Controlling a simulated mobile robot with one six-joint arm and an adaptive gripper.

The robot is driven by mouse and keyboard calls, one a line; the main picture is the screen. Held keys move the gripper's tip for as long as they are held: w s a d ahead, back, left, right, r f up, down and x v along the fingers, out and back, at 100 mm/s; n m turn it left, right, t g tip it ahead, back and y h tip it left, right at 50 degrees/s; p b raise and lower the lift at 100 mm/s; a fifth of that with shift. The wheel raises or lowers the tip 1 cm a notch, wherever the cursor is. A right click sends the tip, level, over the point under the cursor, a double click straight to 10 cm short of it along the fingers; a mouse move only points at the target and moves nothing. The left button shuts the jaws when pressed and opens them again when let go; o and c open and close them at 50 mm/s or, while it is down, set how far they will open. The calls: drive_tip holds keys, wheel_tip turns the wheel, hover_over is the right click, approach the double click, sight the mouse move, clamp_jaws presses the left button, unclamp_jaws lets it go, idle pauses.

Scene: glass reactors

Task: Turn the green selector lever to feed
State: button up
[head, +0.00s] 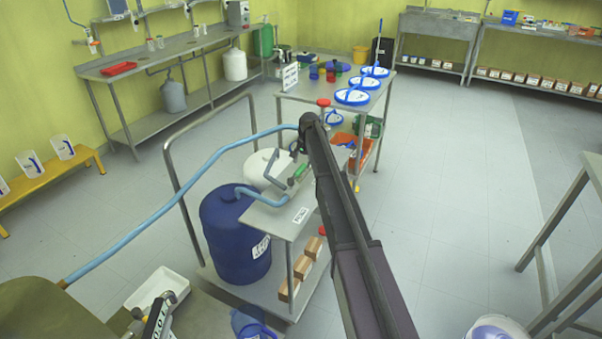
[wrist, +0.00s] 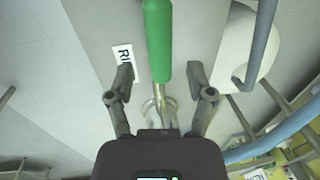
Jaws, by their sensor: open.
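The green selector lever (head: 299,171) is on the small metal panel of the trolley in the head view. In the wrist view the green handle (wrist: 158,40) runs up from a metal stem between my fingers. My gripper (wrist: 160,78) is open, with one finger on each side of the lever and a visible gap on both sides. In the head view my arm covers part of the panel, and the gripper is small and partly hidden. A white label with dark letters (wrist: 124,60) lies on the panel left of the lever; only part of it can be read.
A blue drum (head: 232,235) and a white vessel (head: 265,168) stand on the trolley beside the panel. A light blue hose (head: 185,190) crosses to the trolley. In the wrist view a grey bent pipe (wrist: 258,45) rises close right of the lever.

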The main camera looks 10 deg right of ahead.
drive_tip(key=shift+w+a+f+b, duration=0.1)
drive_tip(key=shift+f+b, duration=0.45)
drive_tip(key=shift+f, duration=0.15)
drive_tip(key=shift+w+a+f+b, duration=0.1)
drive_tip(key=shift+f+b, duration=0.45)
drive_tip(key=shift+f, duration=0.1)
drive_tip(key=shift+s, duration=0.1)
clamp_jaws()
